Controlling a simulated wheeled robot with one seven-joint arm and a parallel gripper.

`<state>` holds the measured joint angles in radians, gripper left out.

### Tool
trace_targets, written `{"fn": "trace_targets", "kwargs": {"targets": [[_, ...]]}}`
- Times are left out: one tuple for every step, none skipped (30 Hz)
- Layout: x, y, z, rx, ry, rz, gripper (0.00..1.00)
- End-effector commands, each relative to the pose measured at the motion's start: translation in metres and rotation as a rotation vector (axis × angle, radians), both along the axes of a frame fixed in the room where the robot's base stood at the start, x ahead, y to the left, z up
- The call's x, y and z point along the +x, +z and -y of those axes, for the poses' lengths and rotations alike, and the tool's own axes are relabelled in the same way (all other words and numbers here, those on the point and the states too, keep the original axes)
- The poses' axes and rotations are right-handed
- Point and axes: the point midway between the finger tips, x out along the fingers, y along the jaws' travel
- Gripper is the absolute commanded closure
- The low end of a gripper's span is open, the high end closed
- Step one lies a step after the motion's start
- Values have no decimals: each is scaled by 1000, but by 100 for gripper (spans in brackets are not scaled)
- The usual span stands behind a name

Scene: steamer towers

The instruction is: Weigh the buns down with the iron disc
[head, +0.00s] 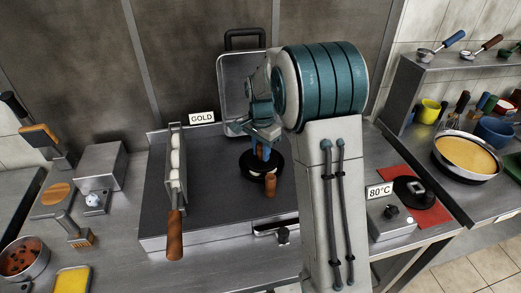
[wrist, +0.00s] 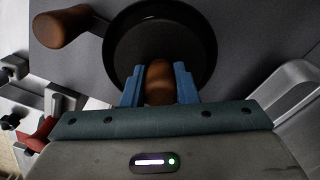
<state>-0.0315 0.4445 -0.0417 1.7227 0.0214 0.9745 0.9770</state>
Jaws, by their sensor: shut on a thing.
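My gripper (head: 262,150) is over the dark griddle top (head: 215,215) in the head view. Its blue fingers are shut on an upright wooden knob (wrist: 158,84) in the wrist view. Directly below is a round black iron disc (wrist: 160,40), which also shows under the fingers in the head view (head: 249,164). A second wooden handle (wrist: 60,27) sticks out beside it. I cannot tell whether the disc rests on something or hangs just above. A small pale spot shows under its front edge.
At right, a black round piece (head: 408,187) lies on a red mat (head: 428,214) by the 80°C sign (head: 380,191). The griddle's front middle is clear.

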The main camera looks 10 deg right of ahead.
Motion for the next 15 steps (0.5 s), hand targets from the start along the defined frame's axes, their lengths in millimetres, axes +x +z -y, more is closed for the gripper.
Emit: {"fn": "trace_targets", "kwargs": {"targets": [[0,-1,0,0,0,1,100],[0,-1,0,0,0,1,100],[0,-2,0,0,0,1,100],[0,-2,0,0,0,1,100],[0,-3,0,0,0,1,100],[0,-3,0,0,0,1,100],[0,-4,0,0,0,1,100],[0,-4,0,0,0,1,100],[0,-5,0,0,0,1,100],[0,-5,0,0,0,1,100],[0,-5,0,0,0,1,100],[0,-6,0,0,0,1,100],[0,-6,0,0,0,1,100],[0,-7,0,0,0,1,100],[0,-7,0,0,0,1,68]]}}
